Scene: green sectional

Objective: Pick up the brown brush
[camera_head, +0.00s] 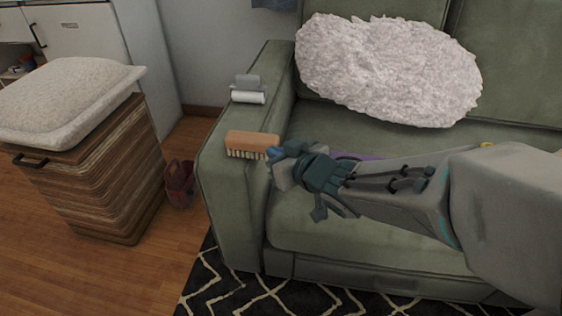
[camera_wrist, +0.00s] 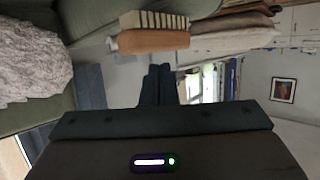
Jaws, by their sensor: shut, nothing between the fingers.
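The brown brush (camera_head: 252,141) has a wooden back and pale bristles. It lies on the green sofa arm, bristle side toward the front in the head view. In the wrist view the brush (camera_wrist: 150,40) shows above the fingertips, apart from them. My gripper (camera_head: 276,154) is at the brush's right end in the head view; whether it touches the brush cannot be told there. In the wrist view my gripper's fingers (camera_wrist: 158,72) are together with nothing between them.
The green sofa (camera_head: 212,172) has a fluffy pale cushion (camera_head: 388,70) on its seat. A grey and white item (camera_head: 248,90) lies behind the brush on the sofa arm. A striped wooden box (camera_head: 95,190) with a pale cushion on top stands at left. A dark red object (camera_head: 180,184) is on the floor.

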